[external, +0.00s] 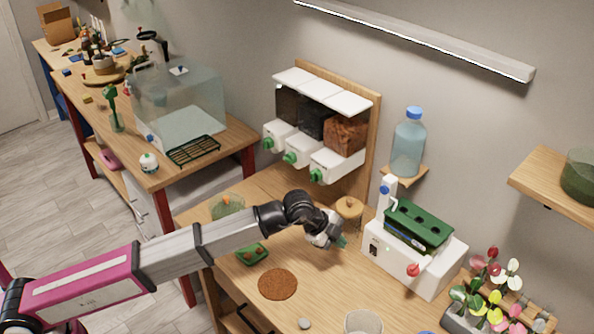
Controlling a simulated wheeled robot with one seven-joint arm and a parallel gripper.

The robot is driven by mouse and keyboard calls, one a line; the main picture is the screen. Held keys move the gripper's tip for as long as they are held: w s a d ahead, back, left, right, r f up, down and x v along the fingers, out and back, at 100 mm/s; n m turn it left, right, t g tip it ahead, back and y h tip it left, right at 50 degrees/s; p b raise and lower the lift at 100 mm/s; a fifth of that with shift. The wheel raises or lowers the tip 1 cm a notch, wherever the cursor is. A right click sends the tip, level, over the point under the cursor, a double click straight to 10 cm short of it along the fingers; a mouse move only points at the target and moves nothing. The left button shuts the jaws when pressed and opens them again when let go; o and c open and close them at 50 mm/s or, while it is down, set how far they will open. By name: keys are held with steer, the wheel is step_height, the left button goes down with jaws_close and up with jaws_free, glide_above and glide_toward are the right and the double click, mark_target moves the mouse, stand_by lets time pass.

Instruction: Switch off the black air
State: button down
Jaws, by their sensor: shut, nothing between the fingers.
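A white box-shaped machine (430,272) stands on the wooden bench at the right. A small black switch (373,250) is on the left part of its front face, and a red knob (413,269) is farther right. I cannot tell which way the switch is set. A green rack (417,226) sits on top of the machine. My gripper (341,241) is shut and empty, just left of the machine's front and apart from the switch. My wrist hides part of the bench behind it.
A wooden-lidded jar (349,207) stands close behind my gripper. A brown round mat (278,284), a green tray (252,255) and a clear cup (363,322) are on the bench. Flowers (490,290) stand right of the machine. White dispensers (303,148) are behind.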

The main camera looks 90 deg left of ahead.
mark_target(374, 248)
steer(key=x, duration=0.9)
steer(key=shift+w, duration=0.1)
steer(key=shift+w+a+r, duration=0.1)
steer(key=shift+w+a, duration=0.7)
steer(key=shift+w, duration=0.05)
steer(key=shift+w+a+r, duration=0.1)
steer(key=shift+w+a, duration=0.4)
steer(key=shift+a, duration=0.1)
steer(key=shift+w+a+r, duration=0.15)
steer(key=shift+w+a, duration=0.1)
steer(key=shift+r, duration=0.1)
steer(key=shift+r, duration=0.65)
